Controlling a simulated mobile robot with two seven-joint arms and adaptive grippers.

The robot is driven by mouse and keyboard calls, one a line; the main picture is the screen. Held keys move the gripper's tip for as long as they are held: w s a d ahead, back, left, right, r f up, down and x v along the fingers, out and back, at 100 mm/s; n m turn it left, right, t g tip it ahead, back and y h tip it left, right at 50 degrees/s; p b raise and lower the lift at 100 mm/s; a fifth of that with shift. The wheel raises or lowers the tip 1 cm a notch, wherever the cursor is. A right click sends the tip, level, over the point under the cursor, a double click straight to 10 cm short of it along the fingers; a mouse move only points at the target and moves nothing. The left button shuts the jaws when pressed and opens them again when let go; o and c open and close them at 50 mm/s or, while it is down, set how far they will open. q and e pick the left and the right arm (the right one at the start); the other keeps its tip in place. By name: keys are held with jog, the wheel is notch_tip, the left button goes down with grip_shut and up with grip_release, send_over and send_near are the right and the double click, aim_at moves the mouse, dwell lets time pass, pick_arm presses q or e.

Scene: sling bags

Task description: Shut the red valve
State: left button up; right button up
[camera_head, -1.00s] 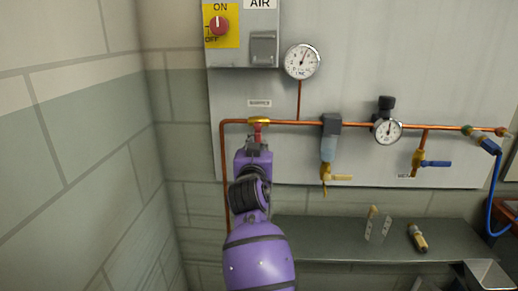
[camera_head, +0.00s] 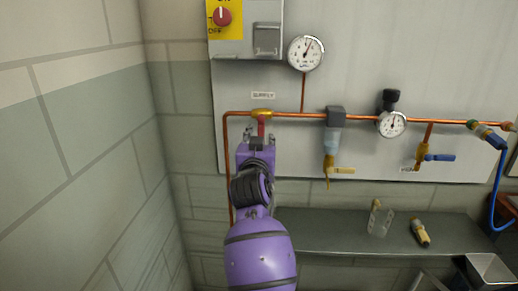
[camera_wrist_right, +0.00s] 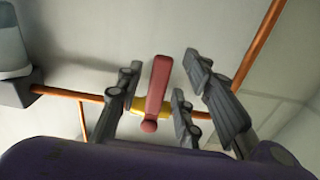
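The red valve has a brass body (camera_head: 262,113) on the copper pipe under the SUPPLY label. Its red handle (camera_head: 261,128) hangs down from the body, across the pipe's run. My right gripper (camera_head: 259,142) is just below the valve at the handle's lower part. In the right wrist view the red handle (camera_wrist_right: 157,88) stands between the spread fingers of the right gripper (camera_wrist_right: 160,98). Gaps show on both sides, so it appears open and not clamped on the handle. The brass body partly shows behind the handle. My left gripper is not in view.
The copper pipe (camera_head: 300,115) runs along the grey panel, with a filter (camera_head: 333,140), a regulator gauge (camera_head: 392,124) and a blue-handled valve (camera_head: 438,157) to the right. A shelf (camera_head: 330,235) juts out below. A block wall (camera_head: 80,150) stands close on the left.

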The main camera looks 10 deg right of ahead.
jog(key=v, duration=1.1)
jog(key=shift+s, duration=0.1)
